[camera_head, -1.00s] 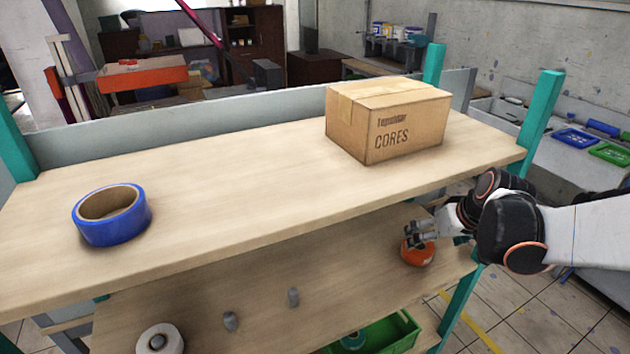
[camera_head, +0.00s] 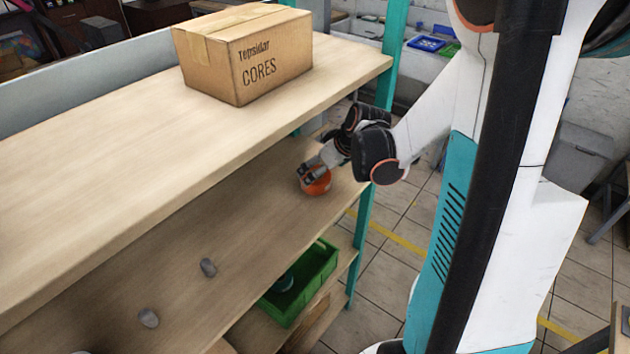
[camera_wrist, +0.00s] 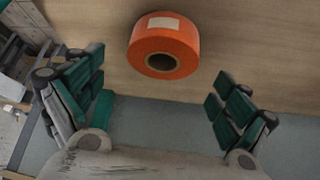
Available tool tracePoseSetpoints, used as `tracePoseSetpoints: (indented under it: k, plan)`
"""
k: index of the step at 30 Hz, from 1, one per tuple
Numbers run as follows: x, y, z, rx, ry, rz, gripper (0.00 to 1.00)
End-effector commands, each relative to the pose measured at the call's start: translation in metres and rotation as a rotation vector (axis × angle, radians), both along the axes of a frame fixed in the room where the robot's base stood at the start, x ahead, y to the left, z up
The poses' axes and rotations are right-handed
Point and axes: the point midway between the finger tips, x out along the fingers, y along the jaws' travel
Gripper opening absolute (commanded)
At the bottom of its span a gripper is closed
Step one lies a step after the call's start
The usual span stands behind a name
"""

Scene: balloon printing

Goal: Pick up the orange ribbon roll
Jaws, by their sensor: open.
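The orange ribbon roll (camera_head: 318,184) lies on the middle shelf near its right end. In the wrist view the roll (camera_wrist: 163,52) shows a white label and a dark core hole, at the top centre. My gripper (camera_wrist: 158,100) is open and empty, its two green-padded fingers spread wide to the left and right. The roll appears ahead of the fingertips, roughly centred between them. In the head view my gripper (camera_head: 308,173) is over the roll and hides part of it.
A cardboard box marked CORES (camera_head: 248,54) stands on the top shelf (camera_head: 120,140) above. A green crate (camera_head: 322,268) sits lower down. A teal post (camera_head: 362,240) stands right of the roll.

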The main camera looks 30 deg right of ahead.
Motion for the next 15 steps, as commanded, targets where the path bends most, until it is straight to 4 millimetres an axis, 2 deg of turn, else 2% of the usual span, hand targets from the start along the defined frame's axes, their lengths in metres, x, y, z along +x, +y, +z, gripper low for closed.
tracePoseSetpoints:
  k: [9,15]
  plan:
    - [0.017,0.005,-0.038,0.0,-0.001,0.001,0.95]
    - [0.023,0.006,-0.046,0.0,-0.001,0.0,0.95]
